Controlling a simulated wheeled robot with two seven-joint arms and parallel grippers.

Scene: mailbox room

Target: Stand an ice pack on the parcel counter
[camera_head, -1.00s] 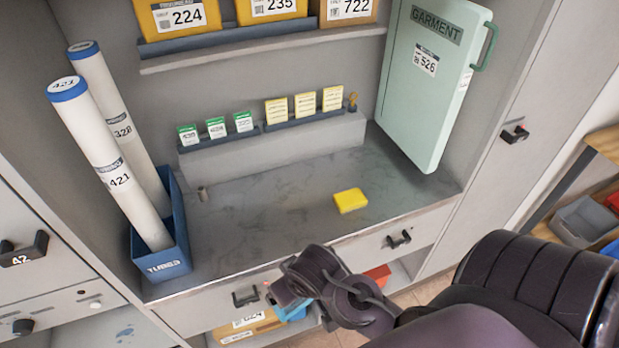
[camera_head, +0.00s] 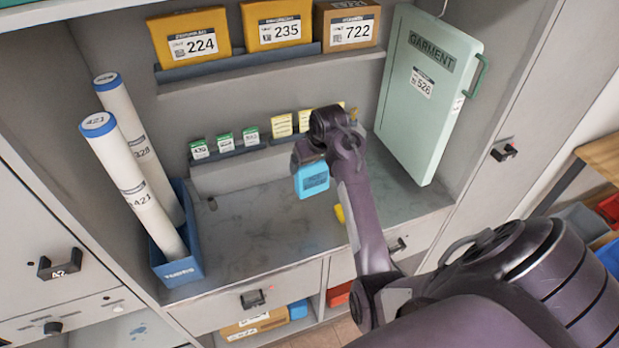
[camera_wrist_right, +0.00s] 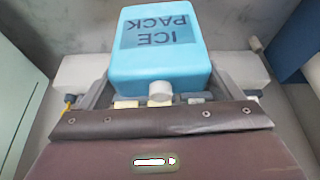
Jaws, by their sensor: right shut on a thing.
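A light blue ice pack (camera_head: 312,180) hangs below my right gripper (camera_head: 309,160) in the head view, upright, over the parcel counter. My right gripper is shut on it near its cap end. In the right wrist view the ice pack (camera_wrist_right: 160,50) sits between the two fingers, its "ICE PACK" label upside down. The grey marbled parcel counter (camera_head: 260,225) lies below and behind it. I cannot tell whether the pack touches the counter. My left gripper is not in view.
A yellow block (camera_head: 340,214) lies on the counter, partly behind my right arm. A blue tube bin (camera_head: 178,262) with two white tubes stands at the left. A green garment case (camera_head: 428,100) stands at the right. Small cards line the back ledge (camera_head: 230,172).

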